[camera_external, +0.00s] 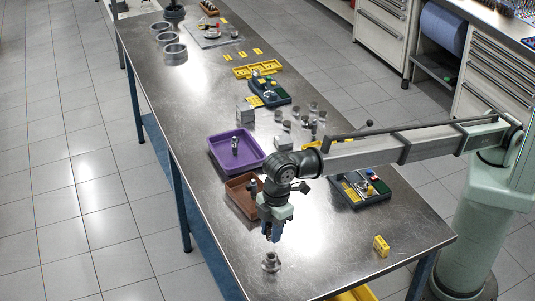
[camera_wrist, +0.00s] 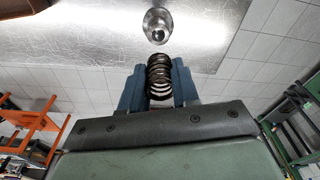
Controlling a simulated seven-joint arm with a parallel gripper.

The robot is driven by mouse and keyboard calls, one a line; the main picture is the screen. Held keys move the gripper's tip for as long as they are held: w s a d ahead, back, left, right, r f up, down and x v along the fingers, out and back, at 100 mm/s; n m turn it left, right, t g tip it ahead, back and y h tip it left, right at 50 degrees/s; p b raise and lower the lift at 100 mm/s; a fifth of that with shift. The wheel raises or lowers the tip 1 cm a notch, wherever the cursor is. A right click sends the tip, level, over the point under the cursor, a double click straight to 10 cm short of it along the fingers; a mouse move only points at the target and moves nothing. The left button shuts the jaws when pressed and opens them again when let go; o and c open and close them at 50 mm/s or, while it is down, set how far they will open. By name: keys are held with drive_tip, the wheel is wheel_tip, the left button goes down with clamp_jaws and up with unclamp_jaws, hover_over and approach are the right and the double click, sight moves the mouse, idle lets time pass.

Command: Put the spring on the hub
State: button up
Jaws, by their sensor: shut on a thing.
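The hub (camera_external: 271,262) is a small shiny metal flanged piece standing on the steel table near its front edge. It also shows in the wrist view (camera_wrist: 157,26), ahead of my fingertips, with a round raised centre. My gripper (camera_external: 272,232) points down, a little above the hub and apart from it. In the wrist view, my two blue fingers are shut on the spring (camera_wrist: 159,77), a dark metal coil. The spring's far end points toward the hub with a visible gap between them. The spring cannot be made out in the external view.
A brown tray (camera_external: 239,201) and a purple tray (camera_external: 215,153) lie behind my gripper. A dark fixture with coloured parts (camera_external: 364,188) and a yellow block (camera_external: 381,246) are to the right. The steel table (camera_external: 325,240) is bare around the hub.

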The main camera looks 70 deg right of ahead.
sight(270, 257)
drive_tip(key=shift+f, duration=3.65)
drive_tip(key=shift+f, duration=0.1)
drive_tip(key=o, duration=1)
drive_tip(key=shift+o, duration=0.2)
wheel_tip(270, 257, up, 12)
drive_tip(key=d, duration=0.1)
drive_tip(key=shift+s+d, duration=0.15)
drive_tip(key=shift+s, duration=0.2)
drive_tip(key=shift+w+d, duration=0.1)
